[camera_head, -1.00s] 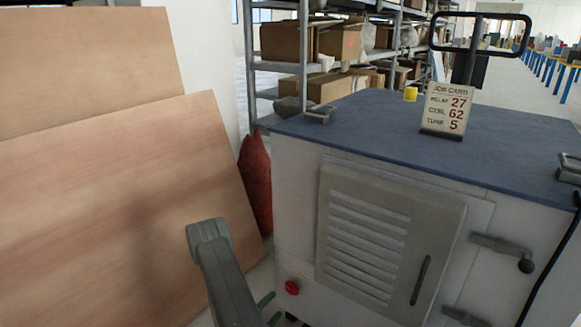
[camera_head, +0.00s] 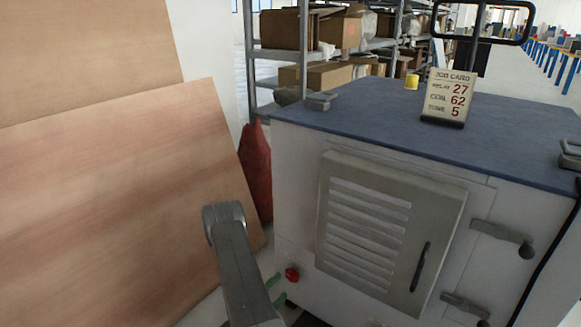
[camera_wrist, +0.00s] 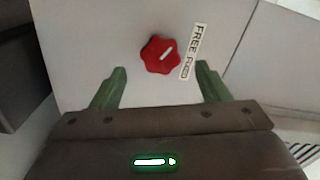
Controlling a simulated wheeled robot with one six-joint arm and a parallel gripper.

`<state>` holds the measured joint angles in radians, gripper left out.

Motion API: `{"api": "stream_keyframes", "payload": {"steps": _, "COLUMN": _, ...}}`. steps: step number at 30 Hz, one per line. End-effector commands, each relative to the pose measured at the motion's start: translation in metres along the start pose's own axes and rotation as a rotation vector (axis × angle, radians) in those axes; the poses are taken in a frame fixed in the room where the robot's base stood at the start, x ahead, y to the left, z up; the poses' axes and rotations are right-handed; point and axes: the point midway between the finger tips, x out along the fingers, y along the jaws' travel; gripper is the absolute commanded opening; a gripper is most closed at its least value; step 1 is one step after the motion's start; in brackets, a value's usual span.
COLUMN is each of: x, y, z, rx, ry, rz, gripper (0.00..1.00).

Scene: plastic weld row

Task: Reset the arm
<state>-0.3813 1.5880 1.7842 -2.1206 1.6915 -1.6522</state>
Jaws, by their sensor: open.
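My gripper (camera_wrist: 162,70) is open, with its two green fingers apart and nothing between their tips that I can see held. In the wrist view a red knob (camera_wrist: 160,54) on a pale panel shows just beyond the gap between the fingers. Its white mark slants to the upper right. A label (camera_wrist: 194,50) beside it reads FREE, with a smaller second word that is hard to read. In the head view the green fingers (camera_head: 276,289) are low, left of the red knob (camera_head: 292,274) on the cabinet. I cannot tell whether they touch it.
The grey cabinet (camera_head: 300,200) has a louvred door (camera_head: 390,225) and a blue top (camera_head: 375,120). A job card (camera_head: 447,97) and a yellow piece (camera_head: 412,82) stand on top. Wooden boards (camera_head: 120,200) lean at the left, a red sack (camera_head: 255,170) behind. Shelving stands at the back.

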Motion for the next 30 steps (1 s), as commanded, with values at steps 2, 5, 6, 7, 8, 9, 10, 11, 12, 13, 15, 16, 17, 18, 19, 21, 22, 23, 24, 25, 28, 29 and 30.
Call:
{"api": "stream_keyframes", "payload": {"steps": 2, "x": 0.013, "y": 0.002, "z": -0.001, "rx": 0.003, "ry": 0.005, "rz": 0.000, "gripper": 0.69}}
{"api": "stream_keyframes", "payload": {"steps": 5, "x": 0.028, "y": 0.002, "z": -0.001, "rx": 0.004, "ry": 0.006, "rz": -0.001, "gripper": 0.69}}
{"api": "stream_keyframes", "payload": {"steps": 6, "x": 0.034, "y": 0.002, "z": -0.001, "rx": 0.003, "ry": 0.005, "rz": -0.002, "gripper": 0.69}}
{"api": "stream_keyframes", "payload": {"steps": 7, "x": 0.039, "y": 0.001, "z": -0.001, "rx": 0.003, "ry": 0.006, "rz": -0.002, "gripper": 0.69}}
{"api": "stream_keyframes", "payload": {"steps": 8, "x": 0.044, "y": 0.002, "z": -0.001, "rx": 0.004, "ry": 0.005, "rz": -0.002, "gripper": 0.69}}
{"api": "stream_keyframes", "payload": {"steps": 9, "x": 0.051, "y": 0.002, "z": -0.001, "rx": 0.004, "ry": 0.006, "rz": -0.001, "gripper": 0.69}}
{"api": "stream_keyframes", "payload": {"steps": 10, "x": 0.056, "y": 0.002, "z": -0.001, "rx": 0.004, "ry": 0.005, "rz": -0.001, "gripper": 0.69}}
{"api": "stream_keyframes", "payload": {"steps": 11, "x": 0.061, "y": 0.002, "z": -0.001, "rx": 0.004, "ry": 0.006, "rz": -0.001, "gripper": 0.69}}
{"api": "stream_keyframes", "payload": {"steps": 12, "x": 0.068, "y": 0.002, "z": -0.001, "rx": 0.004, "ry": 0.006, "rz": -0.002, "gripper": 0.69}}
{"api": "stream_keyframes", "payload": {"steps": 13, "x": 0.071, "y": 0.001, "z": -0.001, "rx": 0.009, "ry": 0.004, "rz": -0.003, "gripper": 0.69}}
{"api": "stream_keyframes", "payload": {"steps": 15, "x": 0.067, "y": -0.001, "z": 0.000, "rx": 0.070, "ry": 0.000, "rz": -0.002, "gripper": 0.69}}
{"api": "stream_keyframes", "payload": {"steps": 16, "x": 0.067, "y": -0.001, "z": 0.000, "rx": 0.095, "ry": 0.000, "rz": -0.002, "gripper": 0.69}}
{"api": "stream_keyframes", "payload": {"steps": 17, "x": 0.067, "y": -0.001, "z": 0.000, "rx": 0.119, "ry": 0.000, "rz": -0.002, "gripper": 0.69}}
{"api": "stream_keyframes", "payload": {"steps": 18, "x": 0.067, "y": -0.001, "z": 0.000, "rx": 0.152, "ry": 0.000, "rz": -0.002, "gripper": 0.69}}
{"api": "stream_keyframes", "payload": {"steps": 19, "x": 0.067, "y": -0.001, "z": 0.000, "rx": 0.175, "ry": 0.000, "rz": -0.002, "gripper": 0.69}}
{"api": "stream_keyframes", "payload": {"steps": 21, "x": 0.067, "y": -0.001, "z": 0.000, "rx": 0.232, "ry": 0.000, "rz": -0.002, "gripper": 0.69}}
{"api": "stream_keyframes", "payload": {"steps": 22, "x": 0.067, "y": -0.001, "z": 0.000, "rx": 0.256, "ry": 0.000, "rz": -0.002, "gripper": 0.69}}
{"api": "stream_keyframes", "payload": {"steps": 23, "x": 0.067, "y": -0.001, "z": 0.000, "rx": 0.281, "ry": 0.000, "rz": -0.002, "gripper": 0.69}}
{"api": "stream_keyframes", "payload": {"steps": 24, "x": 0.067, "y": -0.001, "z": 0.000, "rx": 0.313, "ry": 0.000, "rz": -0.002, "gripper": 0.69}}
{"api": "stream_keyframes", "payload": {"steps": 25, "x": 0.067, "y": -0.001, "z": -0.001, "rx": 0.336, "ry": 0.000, "rz": -0.002, "gripper": 0.69}}
{"api": "stream_keyframes", "payload": {"steps": 28, "x": 0.067, "y": -0.001, "z": -0.001, "rx": 0.416, "ry": 0.000, "rz": -0.001, "gripper": 0.69}}
{"api": "stream_keyframes", "payload": {"steps": 29, "x": 0.067, "y": -0.001, "z": -0.001, "rx": 0.441, "ry": 0.000, "rz": -0.001, "gripper": 0.69}}
{"api": "stream_keyframes", "payload": {"steps": 30, "x": 0.067, "y": -0.001, "z": -0.001, "rx": 0.473, "ry": 0.000, "rz": -0.001, "gripper": 0.69}}
